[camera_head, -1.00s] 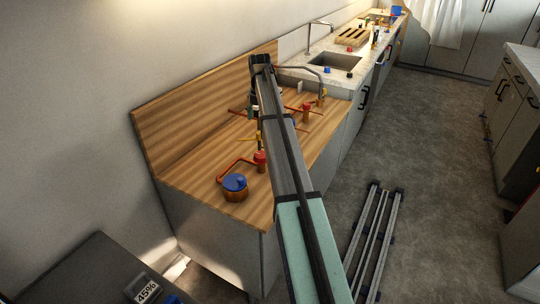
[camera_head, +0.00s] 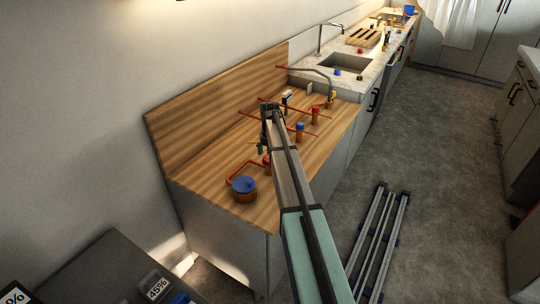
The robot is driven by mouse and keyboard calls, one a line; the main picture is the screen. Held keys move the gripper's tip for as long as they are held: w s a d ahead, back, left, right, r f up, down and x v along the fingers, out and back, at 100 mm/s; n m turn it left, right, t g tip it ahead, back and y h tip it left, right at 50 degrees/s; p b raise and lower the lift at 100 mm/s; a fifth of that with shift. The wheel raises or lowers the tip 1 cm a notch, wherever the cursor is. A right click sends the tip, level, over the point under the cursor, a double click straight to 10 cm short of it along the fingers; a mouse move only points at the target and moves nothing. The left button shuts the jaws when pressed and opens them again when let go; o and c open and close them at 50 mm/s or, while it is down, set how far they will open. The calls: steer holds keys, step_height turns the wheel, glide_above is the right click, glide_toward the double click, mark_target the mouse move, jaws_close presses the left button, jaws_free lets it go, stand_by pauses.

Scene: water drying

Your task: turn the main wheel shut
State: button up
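Several copper pipes and small coloured valves stand on the wooden counter (camera_head: 205,182). A red valve knob (camera_head: 315,109) and a blue one (camera_head: 299,126) are right of my arm's end. Another red knob (camera_head: 267,159) is beside my arm, near a round copper pot with a blue top (camera_head: 243,185). I cannot tell which part is the main wheel. My gripper (camera_head: 264,142) hangs at the far end of my arm over the pipes. It is small and dark, and its fingers are too unclear to show whether they are open.
A wooden backboard (camera_head: 220,100) stands along the wall behind the pipes. A sink (camera_head: 345,62) with a tap is beyond the wooden counter. A wooden rack (camera_head: 363,38) and small coloured items are farther back. The near left part of the wooden counter is bare.

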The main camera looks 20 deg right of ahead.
steer(key=shift+f, duration=0.5)
steer(key=c, duration=1.1)
steer(key=shift+c, duration=0.2)
steer(key=shift+m, duration=0.3)
